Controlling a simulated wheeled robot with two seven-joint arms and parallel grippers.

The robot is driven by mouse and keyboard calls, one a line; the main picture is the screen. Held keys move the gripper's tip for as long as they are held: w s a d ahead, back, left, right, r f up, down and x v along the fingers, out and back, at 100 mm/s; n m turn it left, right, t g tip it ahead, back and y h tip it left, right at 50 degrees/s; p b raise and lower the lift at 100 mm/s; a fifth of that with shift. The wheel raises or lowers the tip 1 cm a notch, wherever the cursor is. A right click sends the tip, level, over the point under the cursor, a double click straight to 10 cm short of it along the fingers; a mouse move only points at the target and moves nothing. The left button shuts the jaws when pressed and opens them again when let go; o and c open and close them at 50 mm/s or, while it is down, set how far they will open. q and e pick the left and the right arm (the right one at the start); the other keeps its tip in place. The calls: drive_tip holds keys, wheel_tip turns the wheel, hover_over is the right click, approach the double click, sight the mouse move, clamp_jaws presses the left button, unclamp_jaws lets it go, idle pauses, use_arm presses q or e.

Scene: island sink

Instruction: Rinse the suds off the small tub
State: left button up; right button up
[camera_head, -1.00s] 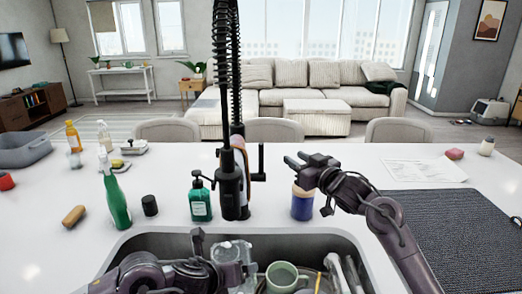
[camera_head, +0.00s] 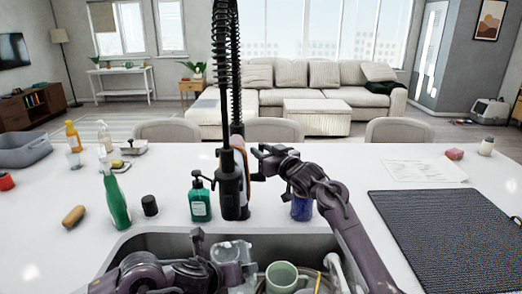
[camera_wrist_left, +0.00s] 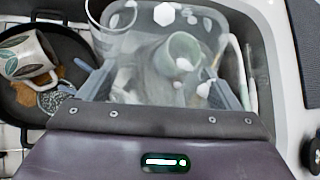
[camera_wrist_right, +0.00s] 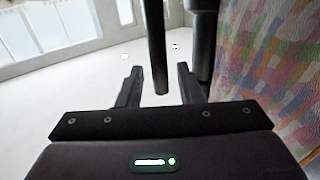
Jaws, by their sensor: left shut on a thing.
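The small tub (camera_head: 232,252) is clear plastic, held over the sink in the head view. In the left wrist view the tub (camera_wrist_left: 130,72) has white suds blobs on it. My left gripper (camera_head: 212,262) is shut on it. The black tap (camera_head: 233,180) stands behind the sink. Its lever (camera_wrist_right: 154,45) is a dark rod in the right wrist view. My right gripper (camera_wrist_right: 158,82) is open, one finger on each side of the rod, with gaps showing. In the head view my right gripper (camera_head: 261,160) is beside the tap and hides the lever.
The sink (camera_head: 305,242) holds a green mug (camera_head: 285,277) and other dishes. The left wrist view shows a dark pan (camera_wrist_left: 22,95) with a patterned mug (camera_wrist_left: 28,55). A green soap bottle (camera_head: 200,200) stands left of the tap, a blue jar (camera_head: 301,207) right, partly behind my right arm.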

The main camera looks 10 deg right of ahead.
drive_tip(key=shift+w+a, duration=0.3)
drive_tip(key=shift+w, duration=0.3)
drive_tip(key=shift+c, duration=0.3)
clamp_jaws()
